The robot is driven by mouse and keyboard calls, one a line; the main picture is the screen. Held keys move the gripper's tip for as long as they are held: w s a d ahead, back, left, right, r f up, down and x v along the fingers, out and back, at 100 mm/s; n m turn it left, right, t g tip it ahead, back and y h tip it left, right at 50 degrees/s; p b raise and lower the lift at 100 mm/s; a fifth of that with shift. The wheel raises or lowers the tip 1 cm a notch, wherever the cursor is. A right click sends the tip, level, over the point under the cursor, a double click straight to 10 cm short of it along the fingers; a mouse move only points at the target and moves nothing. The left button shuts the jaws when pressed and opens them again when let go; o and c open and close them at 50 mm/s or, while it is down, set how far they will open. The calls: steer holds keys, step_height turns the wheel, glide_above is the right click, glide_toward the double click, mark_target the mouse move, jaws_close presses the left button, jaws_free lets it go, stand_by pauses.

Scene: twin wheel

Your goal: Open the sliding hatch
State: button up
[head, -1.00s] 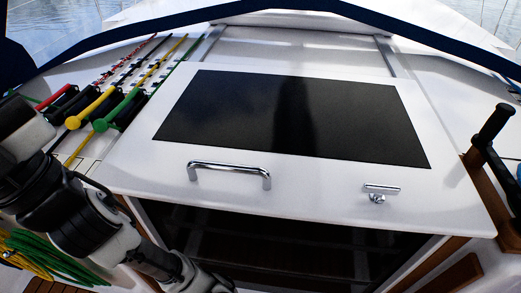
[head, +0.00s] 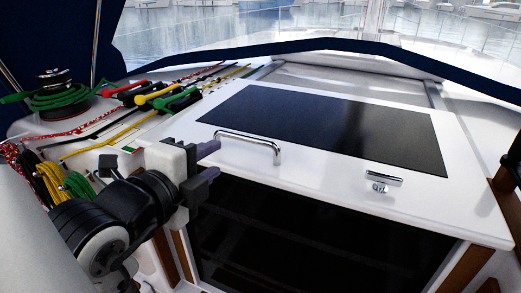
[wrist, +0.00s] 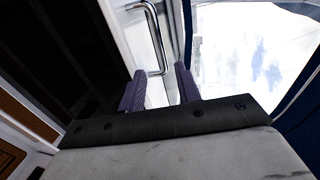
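The white sliding hatch (head: 330,196) has a dark window panel (head: 335,125) and lies over the dark companionway opening. A chrome bar handle (head: 255,138) stands on its left front part, and it also shows in the wrist view (wrist: 164,50). A small chrome T-shaped latch (head: 383,180) sits to the right of it. My gripper (head: 214,160) is open and empty, just left of the handle's left end. In the wrist view its two purple fingers (wrist: 160,88) are apart, with the handle beyond the gap. No contact with the handle shows.
Ropes and coloured clutch levers (head: 160,96) lie left of the hatch, with a winch (head: 55,92) farther left. A blue canvas edge (head: 350,46) arches behind. The dark opening (head: 300,235) is below the hatch's front edge. Rails (head: 432,92) run behind the hatch.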

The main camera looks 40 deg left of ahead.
mark_target(244, 139)
steer(key=p+x, duration=0.3)
steer(key=x, duration=1)
steer(key=shift+w+a+f+p, duration=0.1)
steer(key=shift+w+a+p, duration=0.1)
steer(key=shift+w+p, duration=0.15)
jaws_close()
